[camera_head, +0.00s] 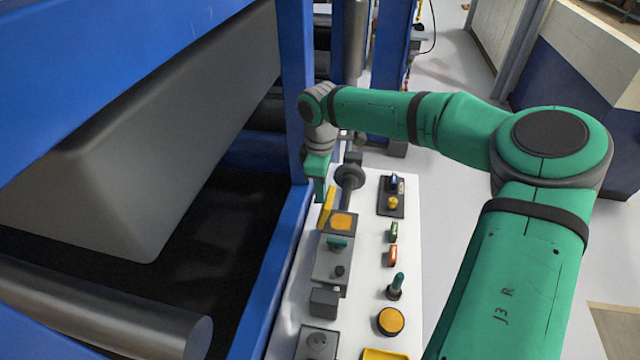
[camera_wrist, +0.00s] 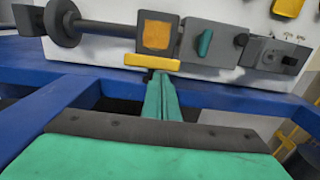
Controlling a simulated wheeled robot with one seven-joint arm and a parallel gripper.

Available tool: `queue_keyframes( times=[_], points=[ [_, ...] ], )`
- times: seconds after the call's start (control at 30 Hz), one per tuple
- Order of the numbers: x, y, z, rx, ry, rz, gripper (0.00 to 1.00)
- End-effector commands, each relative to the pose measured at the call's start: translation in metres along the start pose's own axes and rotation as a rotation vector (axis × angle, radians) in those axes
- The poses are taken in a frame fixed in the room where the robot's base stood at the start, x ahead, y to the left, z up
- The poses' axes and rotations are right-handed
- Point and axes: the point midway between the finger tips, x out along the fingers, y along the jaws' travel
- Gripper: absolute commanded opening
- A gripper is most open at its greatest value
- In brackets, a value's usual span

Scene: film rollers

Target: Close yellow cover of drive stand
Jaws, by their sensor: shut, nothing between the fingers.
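The yellow cover (camera_head: 327,207) stands raised along the left edge of a grey box on the white drive stand panel (camera_head: 408,240). The box's orange square face (camera_head: 342,222) is uncovered beside it. In the wrist view the cover (camera_wrist: 152,62) shows as a narrow yellow bar below the orange square (camera_wrist: 157,35). My gripper (camera_head: 319,196) points down by the cover's far left end, with its fingers together and empty. In the wrist view the gripper tips (camera_wrist: 160,80) are just below the cover; I cannot tell whether they touch it.
A blue frame post (camera_head: 297,95) stands close to the left of my gripper. A dark shaft with a disc (camera_head: 349,177) lies beyond the cover. A teal knob (camera_head: 337,243), buttons and a lever (camera_head: 396,285) sit on the panel. The floor to the right is open.

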Motion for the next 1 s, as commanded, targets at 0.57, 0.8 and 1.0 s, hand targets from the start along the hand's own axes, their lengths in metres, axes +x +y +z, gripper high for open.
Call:
queue_keyframes(
  times=[0.57, 0.8, 1.0],
  points=[
    [0.002, 0.0, 0.0, -0.001, 0.013, -0.002, 0.0],
    [0.003, 0.002, 0.006, 0.001, 0.063, -0.004, 0.0],
    [0.003, 0.004, 0.011, 0.001, 0.127, -0.005, 0.0]
  ],
)
